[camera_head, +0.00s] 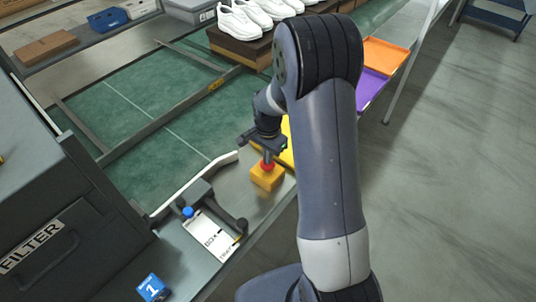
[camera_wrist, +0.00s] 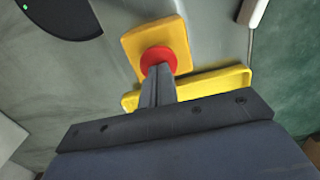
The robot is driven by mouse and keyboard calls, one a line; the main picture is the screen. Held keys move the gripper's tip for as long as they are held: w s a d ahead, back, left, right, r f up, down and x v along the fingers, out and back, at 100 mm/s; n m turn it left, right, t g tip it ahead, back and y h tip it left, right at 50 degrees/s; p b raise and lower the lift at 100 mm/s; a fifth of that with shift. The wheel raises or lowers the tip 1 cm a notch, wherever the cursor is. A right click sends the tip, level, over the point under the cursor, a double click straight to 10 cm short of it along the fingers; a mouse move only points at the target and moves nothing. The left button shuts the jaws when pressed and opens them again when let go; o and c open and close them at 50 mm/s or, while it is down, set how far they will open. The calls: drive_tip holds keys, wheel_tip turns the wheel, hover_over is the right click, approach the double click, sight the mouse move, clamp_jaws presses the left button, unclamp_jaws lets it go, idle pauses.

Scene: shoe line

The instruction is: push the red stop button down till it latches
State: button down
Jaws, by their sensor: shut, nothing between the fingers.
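The red stop button (camera_head: 267,165) sits on top of a yellow box (camera_head: 266,178) on the grey bench edge, in the middle of the head view. In the wrist view the red button (camera_wrist: 157,55) shows as a round cap on the yellow box (camera_wrist: 178,36). My gripper (camera_head: 266,157) is shut and empty, pointing down over the button. In the wrist view its closed fingertips (camera_wrist: 159,68) overlap the near part of the cap. They are at or just above it; I cannot tell whether they touch or how far the cap is down.
A yellow tray (camera_wrist: 235,78) lies close beside the button box. A label device (camera_head: 199,192) with a blue knob stands to the left on the bench. White shoes (camera_head: 240,22), an orange tray (camera_head: 385,55) and a purple tray (camera_head: 371,88) are farther back. Open floor lies at right.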

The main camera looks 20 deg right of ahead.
drive_tip(key=shift+s+f, duration=0.35)
drive_tip(key=shift+f, duration=0.3)
wheel_tip(320, 180, up, 15)
drive_tip(key=w+p, duration=0.1)
drive_tip(key=shift+r+p, duration=0.15)
drive_tip(key=shift+p, duration=0.25)
drive_tip(key=shift+d, duration=0.1)
wheel_tip(320, 180, down, 11)
drive_tip(key=shift+s+r+p, duration=0.1)
drive_tip(key=shift+r+p, duration=0.05)
drive_tip(key=shift+p, duration=0.25)
drive_tip(key=shift+a+f+b, duration=0.3)
drive_tip(key=shift+a+b, duration=0.1)
drive_tip(key=shift+b, duration=0.05)
drive_tip(key=shift+d+r, duration=0.15)
drive_tip(key=shift+r, duration=0.85)
drive_tip(key=shift+d+r, duration=0.15)
drive_tip(key=shift+r, duration=0.85)
drive_tip(key=shift+f, duration=0.1)
